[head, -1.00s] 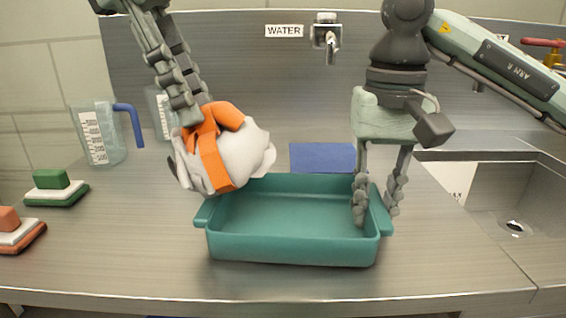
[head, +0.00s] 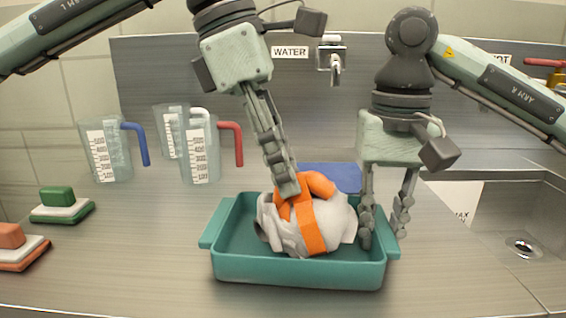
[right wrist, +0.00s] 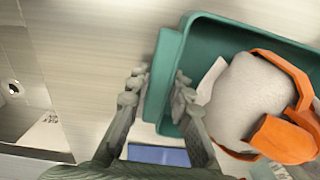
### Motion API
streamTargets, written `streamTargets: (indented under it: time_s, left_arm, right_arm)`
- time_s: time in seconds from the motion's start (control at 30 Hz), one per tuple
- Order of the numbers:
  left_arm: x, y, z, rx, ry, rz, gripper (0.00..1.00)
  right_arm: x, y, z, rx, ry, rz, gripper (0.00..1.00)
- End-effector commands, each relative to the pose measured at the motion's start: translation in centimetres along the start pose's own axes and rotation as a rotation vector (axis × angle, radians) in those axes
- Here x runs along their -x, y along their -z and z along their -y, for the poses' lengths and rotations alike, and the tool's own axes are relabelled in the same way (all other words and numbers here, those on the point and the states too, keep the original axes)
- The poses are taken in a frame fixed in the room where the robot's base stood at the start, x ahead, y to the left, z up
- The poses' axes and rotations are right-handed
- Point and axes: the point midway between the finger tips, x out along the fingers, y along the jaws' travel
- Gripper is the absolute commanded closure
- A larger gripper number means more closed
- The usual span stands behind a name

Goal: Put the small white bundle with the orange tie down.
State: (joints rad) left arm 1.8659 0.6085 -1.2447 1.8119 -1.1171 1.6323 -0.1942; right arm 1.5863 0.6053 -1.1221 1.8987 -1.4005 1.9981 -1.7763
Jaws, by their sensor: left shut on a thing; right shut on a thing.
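The white bundle (head: 338,222) with its orange tie (head: 312,232) is inside the teal tray (head: 300,274), right of its middle; I cannot tell whether it rests on the tray's floor. My left gripper (head: 286,186) is above it, shut on the bundle by the orange loop. My right gripper (head: 383,234) is shut on the tray's right wall, one finger inside and one outside. The right wrist view shows this grip (right wrist: 159,82), with the bundle (right wrist: 243,98) close beside the inner finger. The bundle's underside is hidden.
Several measuring jugs (head: 198,155) stand at the back left. A green sponge block (head: 60,205) and an orange one (head: 18,245) lie at the left. A blue cloth (head: 340,176) lies behind the tray. A sink (head: 518,248) is at the right.

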Motion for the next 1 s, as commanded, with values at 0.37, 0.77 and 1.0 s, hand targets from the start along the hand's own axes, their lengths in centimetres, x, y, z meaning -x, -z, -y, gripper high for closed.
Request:
streamTargets:
  time_s: [0.37, 0.77, 1.0]
  left_arm:
    - [-0.3, 0.1, 0.0, 0.001, 0.000, 0.000, 0.53]
    - [1.1, 0.0, -0.1, 0.002, -0.001, 0.001, 0.53]
    - [6.0, 0.0, -0.1, 0.002, -0.003, 0.003, 0.53]
  right_arm:
    - [-0.1, 0.0, 0.0, 0.001, -0.001, 0.001, 1.00]
    - [0.0, 0.0, 0.0, 0.001, -0.001, 0.001, 1.00]
    - [0.0, 0.0, 0.0, 0.001, 0.000, 0.000, 1.00]
